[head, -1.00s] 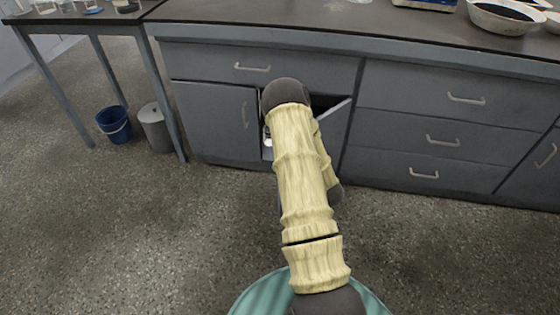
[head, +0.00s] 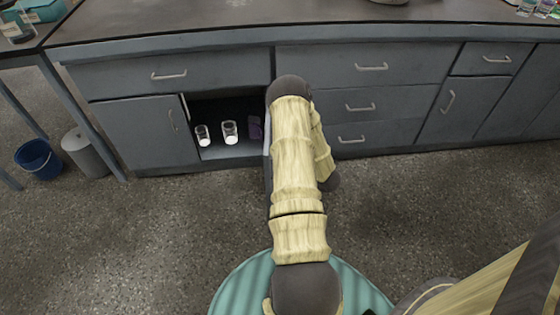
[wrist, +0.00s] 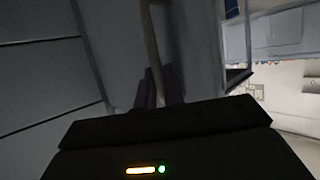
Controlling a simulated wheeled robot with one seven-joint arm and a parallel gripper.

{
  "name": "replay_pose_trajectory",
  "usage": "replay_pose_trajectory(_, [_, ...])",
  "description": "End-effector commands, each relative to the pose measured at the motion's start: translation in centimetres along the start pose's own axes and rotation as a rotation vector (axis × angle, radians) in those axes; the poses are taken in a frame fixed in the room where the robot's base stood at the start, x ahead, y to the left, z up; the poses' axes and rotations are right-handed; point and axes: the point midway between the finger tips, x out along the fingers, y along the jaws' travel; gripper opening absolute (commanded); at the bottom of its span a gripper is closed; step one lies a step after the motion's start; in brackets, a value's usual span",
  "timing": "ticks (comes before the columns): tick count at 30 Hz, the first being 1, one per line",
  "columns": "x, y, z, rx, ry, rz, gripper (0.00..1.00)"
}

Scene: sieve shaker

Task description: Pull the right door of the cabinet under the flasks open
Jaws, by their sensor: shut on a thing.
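The grey cabinet's right door (head: 267,160) stands swung wide open, seen nearly edge-on beside my arm in the head view. In the wrist view its panel (wrist: 198,50) carries a pale bar handle (wrist: 152,45). My gripper (wrist: 160,90) is shut on that handle, its dark fingers on either side of the bar's lower part. In the head view my arm hides the gripper and handle. The left door (head: 148,135) is closed.
Inside the open compartment stand two white-filled glass containers (head: 229,132) and a dark purple item (head: 255,128). A drawer (head: 170,74) above is closed, as are the drawers (head: 365,105) to the right. A blue bucket (head: 38,160) and grey bin (head: 85,153) stand left. The front floor is clear.

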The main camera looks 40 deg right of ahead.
Motion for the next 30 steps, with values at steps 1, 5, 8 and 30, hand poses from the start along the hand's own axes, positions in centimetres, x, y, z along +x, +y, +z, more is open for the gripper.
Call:
replay_pose_trajectory(1, [0.03, 0.2, -0.22, -0.005, 0.004, 0.0, 0.0])
replay_pose_trajectory(5, [0.09, 0.2, -0.2, -0.009, 0.004, -0.008, 0.0])
replay_pose_trajectory(8, [0.11, 0.21, -0.2, -0.01, 0.004, -0.009, 0.0])
replay_pose_trajectory(30, [-0.55, 0.15, -0.16, -0.007, 0.002, -0.01, 0.18])
